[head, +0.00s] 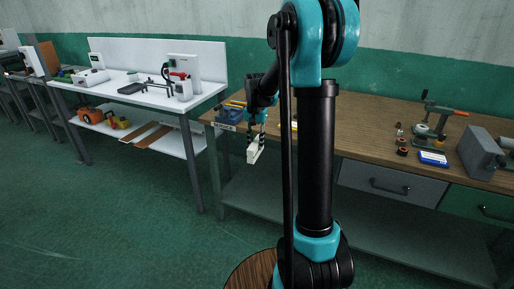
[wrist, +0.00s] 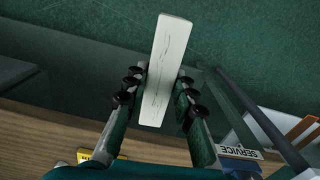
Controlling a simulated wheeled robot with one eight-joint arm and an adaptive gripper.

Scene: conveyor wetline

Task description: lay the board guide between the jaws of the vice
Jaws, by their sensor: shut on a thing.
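A long white bar with thin dark lines on its face, which looks to be the board guide (wrist: 170,48), is between the fingers of my gripper (wrist: 160,88). The gripper is shut on it near its middle, with the bar's far end sticking out past the fingertips. In the head view, the board guide (head: 253,153) hangs tilted in my gripper (head: 259,139), in front of the wooden bench's left end, over the floor. A green device with an orange handle (head: 432,125) stands on the bench at the right; it may be the vice. Its jaws cannot be made out.
The wooden bench (head: 375,112) is mostly clear in its middle. At its left end is a blue bin (head: 231,114); a SERVICE label (wrist: 238,153) shows in the wrist view. A blue box (head: 433,159), small dark parts and a grey block (head: 481,152) are at the right. A white bench (head: 130,95) stands left.

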